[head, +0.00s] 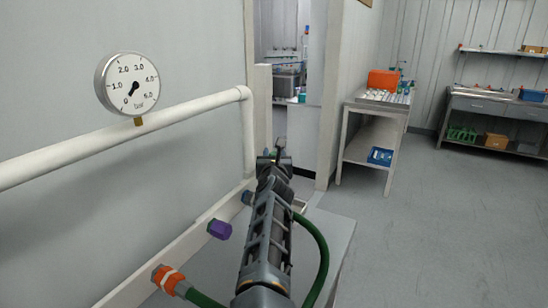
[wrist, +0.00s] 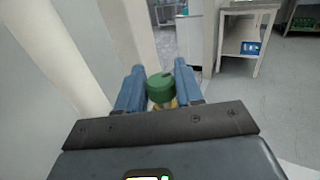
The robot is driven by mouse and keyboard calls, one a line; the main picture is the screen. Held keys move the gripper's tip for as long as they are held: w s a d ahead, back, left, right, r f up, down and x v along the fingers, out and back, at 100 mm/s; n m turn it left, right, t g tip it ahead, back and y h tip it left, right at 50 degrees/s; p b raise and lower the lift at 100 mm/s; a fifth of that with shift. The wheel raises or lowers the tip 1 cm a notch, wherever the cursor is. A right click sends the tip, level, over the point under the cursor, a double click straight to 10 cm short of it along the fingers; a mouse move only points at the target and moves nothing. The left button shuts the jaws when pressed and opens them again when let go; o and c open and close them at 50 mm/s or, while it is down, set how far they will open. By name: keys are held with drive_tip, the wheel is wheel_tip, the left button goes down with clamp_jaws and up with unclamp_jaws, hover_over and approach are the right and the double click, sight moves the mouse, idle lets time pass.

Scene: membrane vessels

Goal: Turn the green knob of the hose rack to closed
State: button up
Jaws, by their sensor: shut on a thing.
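The green knob (wrist: 160,87) sits between the two blue fingers of my gripper (wrist: 159,84) in the wrist view. The fingers are shut on it, and a bit of yellow brass shows just below it. In the head view my gripper (head: 275,158) is at the far end of my arm, beside the wall end near the doorway. The knob is mostly hidden there by my gripper and arm. The knob's open or closed marking cannot be read.
A pressure gauge (head: 127,83) sits above a white pipe (head: 120,129) on the left wall. A purple knob (head: 220,229), an orange fitting (head: 168,278) and a green hose (head: 321,250) are near my arm. A steel table (head: 371,106) stands beyond; the floor at right is clear.

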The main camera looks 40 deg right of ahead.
drive_tip(key=m+g+h+b, duration=0.3)
drive_tip(key=shift+w+a+f+g+b, duration=0.1)
drive_tip(key=shift+f+g+b, duration=0.15)
drive_tip(key=shift+g+b, duration=0.15)
drive_tip(key=m+g+h+b, duration=0.1)
drive_tip(key=g+b, duration=0.1)
drive_tip(key=b, duration=0.1)
drive_tip(key=m+g+h+b, duration=0.1)
drive_tip(key=m+g+b, duration=0.1)
drive_tip(key=b, duration=0.2)
drive_tip(key=shift+f+g, duration=0.1)
drive_tip(key=shift+g, duration=0.2)
drive_tip(key=m+g+b, duration=0.1)
drive_tip(key=g+b, duration=0.1)
drive_tip(key=b, duration=0.1)
drive_tip(key=m+g+h+b, duration=0.1)
drive_tip(key=m+g+b, duration=0.1)
drive_tip(key=b, duration=0.2)
drive_tip(key=shift+r+b, duration=0.2)
drive_tip(key=shift+b, duration=0.1)
drive_tip(key=shift+r+b, duration=0.1)
drive_tip(key=shift+b, duration=0.2)
drive_tip(key=shift+r+m+g+b, duration=0.3)
drive_tip(key=shift+g+b, duration=0.1)
drive_tip(key=shift+b, duration=0.15)
drive_tip(key=o, duration=0.9)
drive_tip(key=shift+f, duration=0.15)
drive_tip(key=shift+a+b, duration=0.3)
drive_tip(key=shift+a, duration=3.45)
drive_tip(key=shift+o, duration=0.2)
